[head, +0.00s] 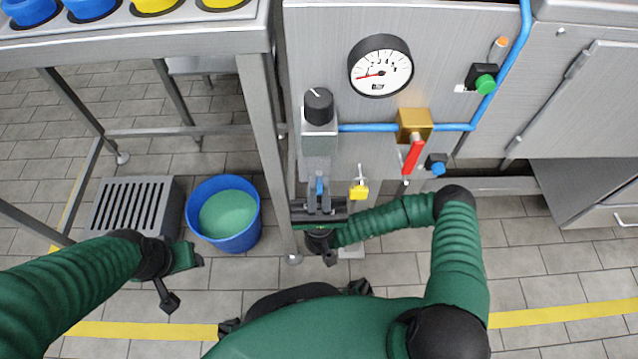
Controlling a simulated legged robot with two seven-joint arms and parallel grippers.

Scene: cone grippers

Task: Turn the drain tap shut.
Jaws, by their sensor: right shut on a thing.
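My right gripper (319,192) is at the front of the steel cabinet, below a grey box with a black knob (318,103). Its grey fingers are shut on a small blue handle (320,186), which I take to be the drain tap's. The tap's body is mostly hidden by the gripper. My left gripper (187,258) is low at the left, apart from the cabinet, near a blue bucket (250,238). Its fingers do not show clearly.
A brass valve (414,122) with a red lever (412,157) sits on a blue pipe (362,127). A gauge (380,66), a yellow padlock (359,190) and a green button (485,83) are nearby. A slotted grey box (130,207) stands beside the bucket, which holds green liquid.

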